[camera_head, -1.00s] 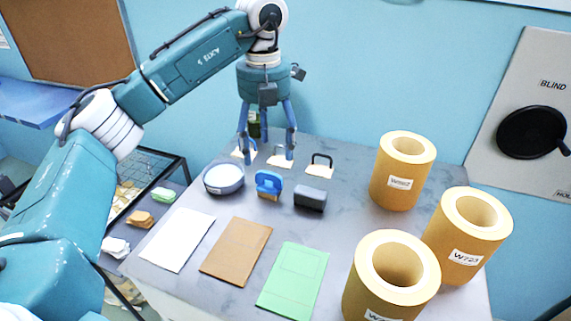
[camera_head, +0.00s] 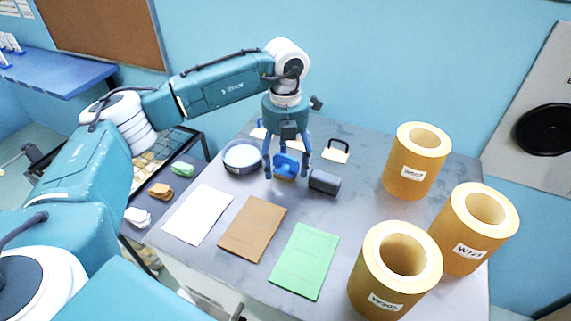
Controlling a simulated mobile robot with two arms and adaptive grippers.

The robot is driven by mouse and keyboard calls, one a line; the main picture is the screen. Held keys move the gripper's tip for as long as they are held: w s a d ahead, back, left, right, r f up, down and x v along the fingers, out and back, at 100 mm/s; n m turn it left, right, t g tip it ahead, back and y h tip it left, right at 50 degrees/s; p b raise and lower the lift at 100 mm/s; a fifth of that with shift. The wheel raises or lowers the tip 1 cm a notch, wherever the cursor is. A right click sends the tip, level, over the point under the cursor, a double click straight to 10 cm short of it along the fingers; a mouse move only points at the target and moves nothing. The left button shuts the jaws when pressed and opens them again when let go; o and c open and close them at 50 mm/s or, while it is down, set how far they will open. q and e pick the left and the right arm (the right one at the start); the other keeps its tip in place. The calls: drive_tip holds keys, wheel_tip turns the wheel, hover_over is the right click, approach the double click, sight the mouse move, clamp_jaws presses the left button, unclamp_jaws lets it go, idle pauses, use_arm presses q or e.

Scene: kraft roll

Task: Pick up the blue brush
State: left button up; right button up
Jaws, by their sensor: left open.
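The blue brush (camera_head: 285,163) stands on the grey table between a round grey dish and a dark grey block. It has a blue top and a tan lower part. My left gripper (camera_head: 286,175) points down over it, open, with one finger at the left of the brush and one at the right. The fingers partly cover it, and I cannot tell whether they touch it. My right gripper is not in view.
The round dish (camera_head: 242,157) is close on the left and the dark block (camera_head: 324,182) close on the right. White, brown and green sheets lie in front. Three large kraft rolls, one of them at the back (camera_head: 416,165), stand on the right. The table (camera_head: 350,205) is bare between block and rolls.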

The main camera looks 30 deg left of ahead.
use_arm(q)
drive_tip(key=shift+w, duration=0.1)
drive_tip(key=shift+c, duration=0.8)
drive_tip(key=c, duration=1.3)
drive_tip(key=shift+r, duration=0.25)
wheel_tip(320, 180, up, 11)
drive_tip(key=b, duration=0.3)
drive_tip(key=shift+d+f, duration=0.1)
drive_tip(key=shift+f, duration=0.05)
wheel_tip(320, 180, up, 7)
hover_over(286, 157)
drive_tip(key=shift+r, duration=0.9)
